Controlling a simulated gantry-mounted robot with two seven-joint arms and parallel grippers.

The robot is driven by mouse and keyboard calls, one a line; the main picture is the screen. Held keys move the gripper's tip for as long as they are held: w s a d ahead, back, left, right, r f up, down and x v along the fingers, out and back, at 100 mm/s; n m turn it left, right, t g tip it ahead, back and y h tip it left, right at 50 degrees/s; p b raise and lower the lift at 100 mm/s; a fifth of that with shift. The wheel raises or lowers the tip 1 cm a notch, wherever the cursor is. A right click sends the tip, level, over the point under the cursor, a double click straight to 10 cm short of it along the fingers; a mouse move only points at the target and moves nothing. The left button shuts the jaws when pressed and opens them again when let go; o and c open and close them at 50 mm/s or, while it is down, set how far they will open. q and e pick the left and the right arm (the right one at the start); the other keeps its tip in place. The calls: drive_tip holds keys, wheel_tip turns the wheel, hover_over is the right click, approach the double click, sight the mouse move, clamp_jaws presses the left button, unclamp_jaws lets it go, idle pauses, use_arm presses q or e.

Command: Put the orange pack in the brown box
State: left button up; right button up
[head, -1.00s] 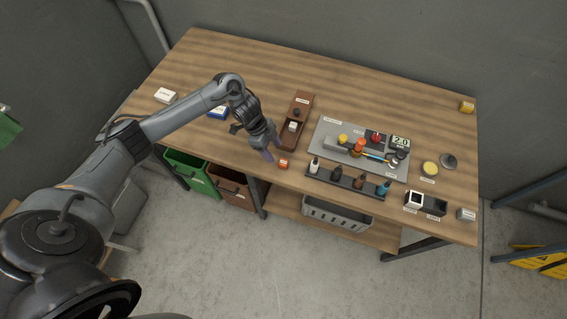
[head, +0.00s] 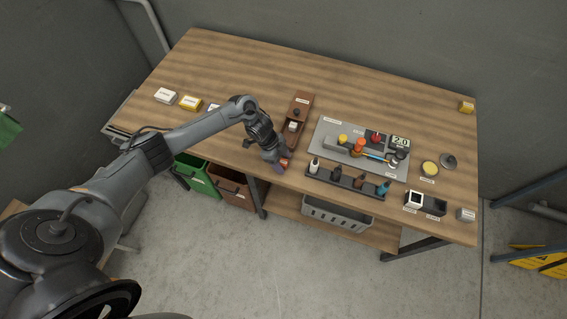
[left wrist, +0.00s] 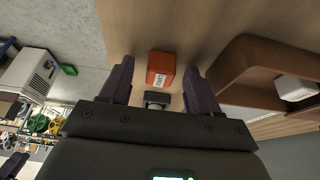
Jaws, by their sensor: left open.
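The orange pack (head: 285,163), a small block with a white label, sits near the front edge of the table, partly covered by my left gripper (head: 281,160). In the left wrist view the pack (left wrist: 161,62) shows between the two fingertips (left wrist: 158,68), with a gap to each. My left gripper is open and empty. A brown open box (head: 299,103) stands on the table behind the pack, with a white block in its near part. Its curved wall (left wrist: 240,62) fills the right of the left wrist view. My right gripper is not seen.
A grey board (head: 325,135) with fittings and a dark rack (head: 345,181) of bottles stand to the right. Green (head: 196,178) and brown (head: 233,190) bins are below the table's front edge. The table's back is clear.

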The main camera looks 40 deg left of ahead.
use_arm(q)
drive_tip(key=shift+c, duration=0.2)
clamp_jaws()
drive_tip(key=shift+r, duration=0.15)
